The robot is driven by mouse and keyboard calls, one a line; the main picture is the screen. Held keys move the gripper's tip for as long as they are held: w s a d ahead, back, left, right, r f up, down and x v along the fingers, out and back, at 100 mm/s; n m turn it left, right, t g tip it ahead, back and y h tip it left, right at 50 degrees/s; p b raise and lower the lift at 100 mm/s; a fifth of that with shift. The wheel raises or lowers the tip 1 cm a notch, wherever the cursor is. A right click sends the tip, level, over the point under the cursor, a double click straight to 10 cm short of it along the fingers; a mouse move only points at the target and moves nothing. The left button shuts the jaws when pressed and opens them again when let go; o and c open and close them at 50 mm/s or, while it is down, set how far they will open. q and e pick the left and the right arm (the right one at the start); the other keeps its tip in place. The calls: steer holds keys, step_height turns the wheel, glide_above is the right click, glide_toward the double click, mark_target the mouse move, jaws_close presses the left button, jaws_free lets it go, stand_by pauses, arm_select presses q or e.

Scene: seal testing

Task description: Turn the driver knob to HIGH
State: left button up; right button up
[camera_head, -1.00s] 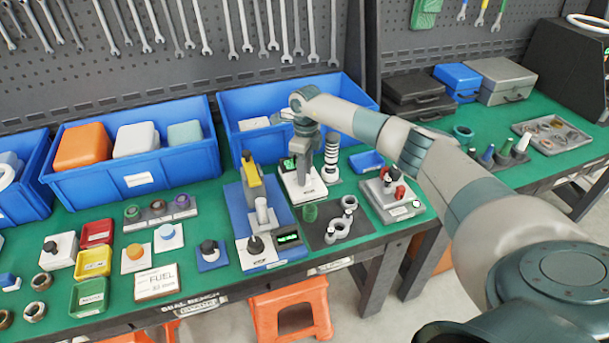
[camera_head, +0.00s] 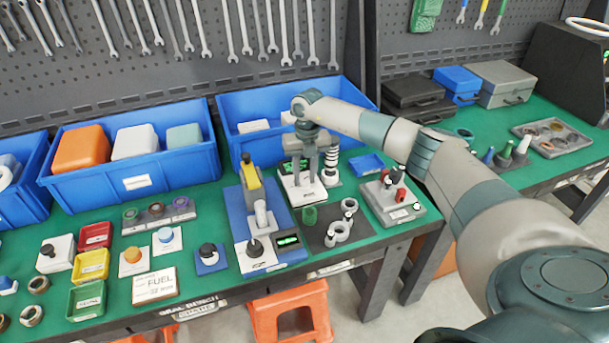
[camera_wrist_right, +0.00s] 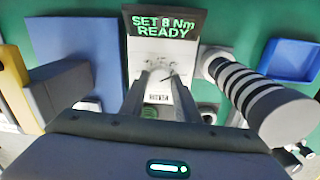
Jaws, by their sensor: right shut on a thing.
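The driver unit (camera_head: 292,190) is a small white box with a dark display, standing on the bench behind the front devices. In the right wrist view its display (camera_wrist_right: 165,24) glows green and reads "READY" under a set value in Nm, which looks like 8. Its white dial plate (camera_wrist_right: 150,60) has small marks too blurred to read. My right gripper (camera_head: 306,178) points down onto the unit. In the wrist view the fingertips (camera_wrist_right: 166,84) are close together on the driver knob, which they mostly hide. The knob's setting cannot be read. My left gripper is not in view.
A black-and-white ringed post (camera_head: 331,165) stands close right of the gripper. A blue stand with a yellow part (camera_head: 251,176) is close on the left. A blue bin (camera_head: 235,108) stands behind. A grey block with red knobs (camera_head: 388,205) sits to the right.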

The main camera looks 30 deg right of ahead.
steer(key=shift+m, duration=2)
steer(key=o, duration=1.1)
steer(key=shift+c, duration=0.2)
steer(key=shift+r, duration=0.1)
